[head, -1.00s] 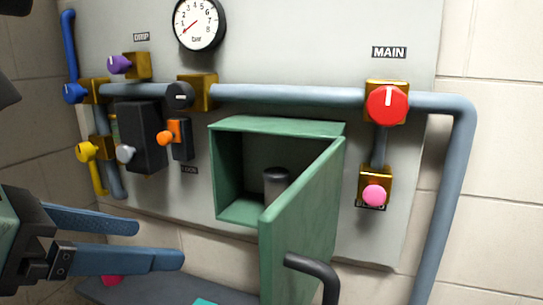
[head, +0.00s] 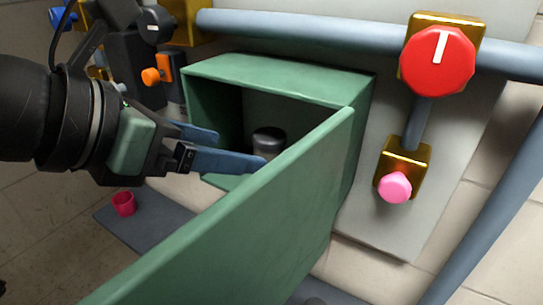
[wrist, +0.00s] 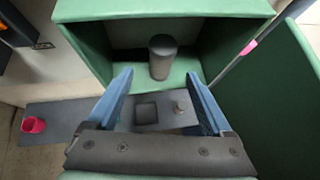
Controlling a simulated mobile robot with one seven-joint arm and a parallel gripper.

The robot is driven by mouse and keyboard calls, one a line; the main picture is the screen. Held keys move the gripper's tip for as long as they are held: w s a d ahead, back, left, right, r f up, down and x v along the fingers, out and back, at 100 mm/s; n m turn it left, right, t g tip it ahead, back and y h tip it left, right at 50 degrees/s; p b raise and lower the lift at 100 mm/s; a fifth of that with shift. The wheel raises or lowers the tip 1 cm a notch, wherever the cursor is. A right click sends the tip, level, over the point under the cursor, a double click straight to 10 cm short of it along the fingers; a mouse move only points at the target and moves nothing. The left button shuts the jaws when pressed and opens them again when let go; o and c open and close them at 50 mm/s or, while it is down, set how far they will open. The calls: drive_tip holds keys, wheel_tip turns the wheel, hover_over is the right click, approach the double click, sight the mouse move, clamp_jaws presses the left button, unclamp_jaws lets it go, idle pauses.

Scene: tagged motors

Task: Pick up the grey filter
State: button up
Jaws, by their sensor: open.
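The grey filter (head: 268,140) is a dark grey upright cylinder inside the open green box. It also shows in the wrist view (wrist: 162,58), standing on the box floor, beyond my fingertips and roughly between them. The green box (head: 275,75) is mounted on the wall panel, its door (head: 250,225) swung open toward me. My gripper (head: 238,148) is open and empty, at the box opening with its blue fingers pointing in. In the head view one finger reaches in front of the filter's lower part. In the wrist view both fingertips (wrist: 158,82) are apart from the filter.
The open door stands close to the right of my gripper. A grey shelf (wrist: 70,117) below holds a pink cup (wrist: 33,124), a square recess and a small knob. A red MAIN knob (head: 437,60), a pink knob (head: 394,187) and an orange knob (head: 151,76) sit on the wall.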

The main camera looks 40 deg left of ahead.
sight(258, 155)
drive_tip(key=x, duration=0.3)
drive_tip(key=shift+w, duration=0.1)
drive_tip(key=shift+x, duration=0.9)
drive_tip(key=x, duration=0.4)
drive_tip(key=shift+w+d, duration=0.1)
drive_tip(key=c, duration=0.4)
clamp_jaws()
